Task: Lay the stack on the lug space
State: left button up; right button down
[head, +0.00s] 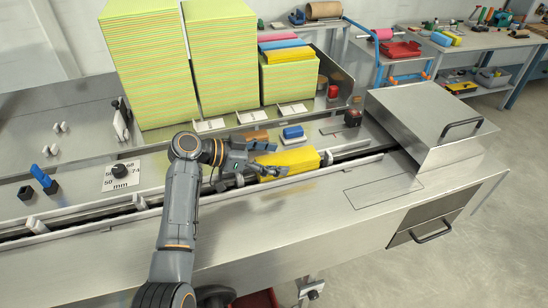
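A yellow cloth stack (304,158) lies along the conveyor channel, between one white lug (240,180) at its left end and another lug (327,158) at its right end. My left gripper (275,159) is at the left part of the stack. Its two fingers are apart, one on the far side and one over the near side. I cannot tell whether they press on the stack. The gripper hides part of the stack's left end. My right gripper is not in view.
Tall yellow-green stacks (150,65) stand behind the channel. A blue block (292,132) and a brown roll (256,136) lie just beyond the yellow stack. A metal hood (425,125) with a handle covers the channel's right end. The near steel deck (330,220) is clear.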

pick_arm(q)
jog(key=shift+r, duration=0.1)
jog(key=shift+a, duration=0.15)
jog(key=b+v, duration=0.2)
jog(key=v, duration=0.9)
jog(key=shift+a+r, duration=0.25)
jog(key=shift+a, duration=0.05)
jog(key=shift+s+a, duration=0.1)
jog(key=shift+s, duration=0.05)
